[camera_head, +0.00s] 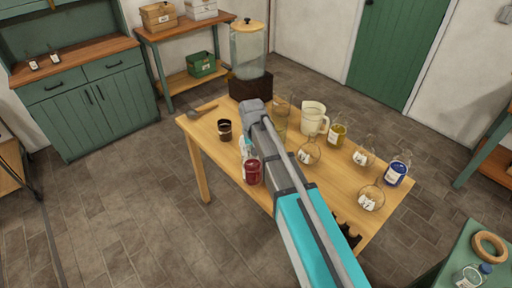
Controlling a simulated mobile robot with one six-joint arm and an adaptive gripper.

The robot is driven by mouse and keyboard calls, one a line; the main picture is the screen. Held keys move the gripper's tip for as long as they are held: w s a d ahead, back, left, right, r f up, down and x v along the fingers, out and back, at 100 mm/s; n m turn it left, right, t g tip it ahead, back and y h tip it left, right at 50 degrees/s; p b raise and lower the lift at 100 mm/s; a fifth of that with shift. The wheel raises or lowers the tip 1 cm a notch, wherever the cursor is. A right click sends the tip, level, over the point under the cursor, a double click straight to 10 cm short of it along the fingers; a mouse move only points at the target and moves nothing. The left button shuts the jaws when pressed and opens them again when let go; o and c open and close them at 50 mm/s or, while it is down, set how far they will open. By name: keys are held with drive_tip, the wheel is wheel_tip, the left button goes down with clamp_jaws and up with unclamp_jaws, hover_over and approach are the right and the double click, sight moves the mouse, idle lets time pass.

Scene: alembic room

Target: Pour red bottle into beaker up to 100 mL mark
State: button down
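A red bottle (252,173) with a pale label stands near the front left edge of the wooden table (203,130). My arm reaches over the table from the lower right and covers part of its middle. My gripper (246,150) is small in view, just above and behind the red bottle; I cannot tell whether they touch or whether its fingers are open. A clear glass vessel (281,125), perhaps the beaker, stands behind my arm and is partly hidden. Its marks and contents are too small to read.
A dark cup (224,129) and a ladle (203,111) are left. A large dispenser (248,50) stands at the back.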

drive_tip(key=shift+w+d, duration=0.1)
drive_tip(key=shift+d, duration=0.25)
